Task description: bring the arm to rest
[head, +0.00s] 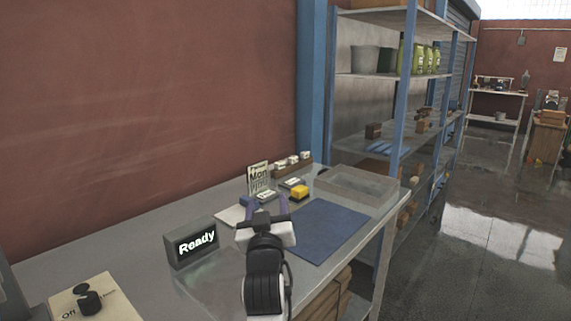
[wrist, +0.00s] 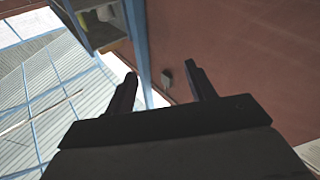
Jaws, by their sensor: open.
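My gripper (head: 265,203) is raised above the workbench in the head view, in front of the blue mat and the small items at the back. In the wrist view its two dark fingers (wrist: 160,90) stand wide apart with nothing between them. The wrist view looks up past the fingers at the red wall and the roof. My black and white wrist hides part of the bench below it.
The metal bench (head: 130,250) carries a "Ready" display (head: 191,246), a control box with a black knob (head: 88,302), a blue mat (head: 320,230), a clear tray (head: 357,186) and a yellow item (head: 299,192). A blue-post shelf (head: 405,90) stands behind. Floor at right is clear.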

